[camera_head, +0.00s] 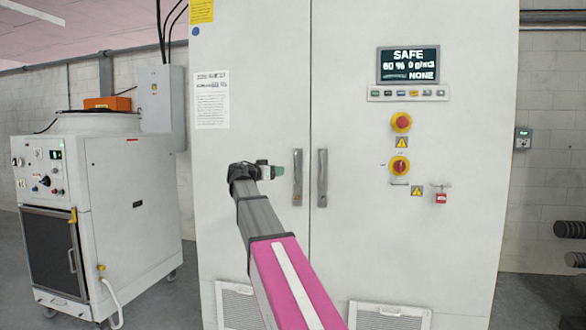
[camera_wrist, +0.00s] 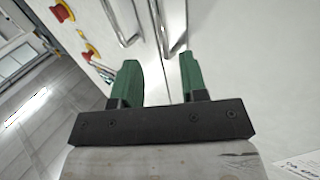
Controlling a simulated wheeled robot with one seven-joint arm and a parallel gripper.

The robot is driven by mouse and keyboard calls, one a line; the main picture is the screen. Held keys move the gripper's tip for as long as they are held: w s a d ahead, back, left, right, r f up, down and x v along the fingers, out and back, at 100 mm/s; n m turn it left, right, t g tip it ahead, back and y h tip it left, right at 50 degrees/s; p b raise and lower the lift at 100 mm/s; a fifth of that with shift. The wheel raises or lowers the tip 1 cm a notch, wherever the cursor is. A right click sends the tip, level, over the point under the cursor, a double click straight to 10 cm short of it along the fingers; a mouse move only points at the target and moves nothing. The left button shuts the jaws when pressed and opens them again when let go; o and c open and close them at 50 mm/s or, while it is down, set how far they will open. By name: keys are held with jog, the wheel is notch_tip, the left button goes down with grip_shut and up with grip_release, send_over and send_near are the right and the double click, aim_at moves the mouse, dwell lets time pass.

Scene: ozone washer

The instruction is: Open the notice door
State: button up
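The notice door (camera_head: 245,110) is the left door of the tall white cabinet, with a printed notice (camera_head: 212,99) on it. It looks shut, level with the right door. Its grey vertical handle (camera_head: 297,178) is beside the centre seam. My gripper (camera_head: 282,171) is just left of this handle in the head view. In the wrist view, my green fingers (camera_wrist: 160,82) are spread with an empty gap. The notice door's handle (camera_wrist: 160,28) appears ahead of the gap, and I see no finger contact.
The right door's handle (camera_head: 322,178) stands close across the seam. The right door carries a display (camera_head: 408,65) and red-and-yellow controls (camera_head: 401,122). A white wheeled machine (camera_head: 135,190) stands at the left, with some floor between it and the cabinet.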

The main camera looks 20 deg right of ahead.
aim_at(295, 167)
jog(key=x, duration=1)
jog(key=shift+w+d+r, duration=0.2)
jog(key=shift+d+r, duration=0.05)
jog(key=shift+d, duration=0.1)
grip_shut()
